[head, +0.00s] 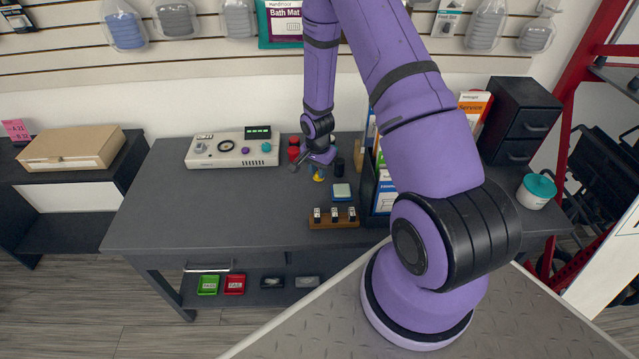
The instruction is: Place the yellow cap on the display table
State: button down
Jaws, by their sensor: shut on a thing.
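The display table (215,215) is a dark grey table standing against the wall. The small yellow cap (319,175) shows just under my purple gripper (318,169), over the back middle of the table. My gripper is shut on the yellow cap; the fingertips are small and partly hidden in this view. I cannot tell whether the cap touches the tabletop.
Red items (293,152) and a dark cylinder (339,165) stand close beside my gripper. In front are a teal-topped block (341,192) and a wooden holder (333,222). A control box (232,149) stands left. The table's left front is clear.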

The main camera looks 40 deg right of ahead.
aim_at(319, 192)
jog(key=shift+f, duration=3.25)
jog(key=shift+f, duration=0.15)
jog(key=c, duration=1)
grip_release()
jog(key=shift+o, duration=0.2)
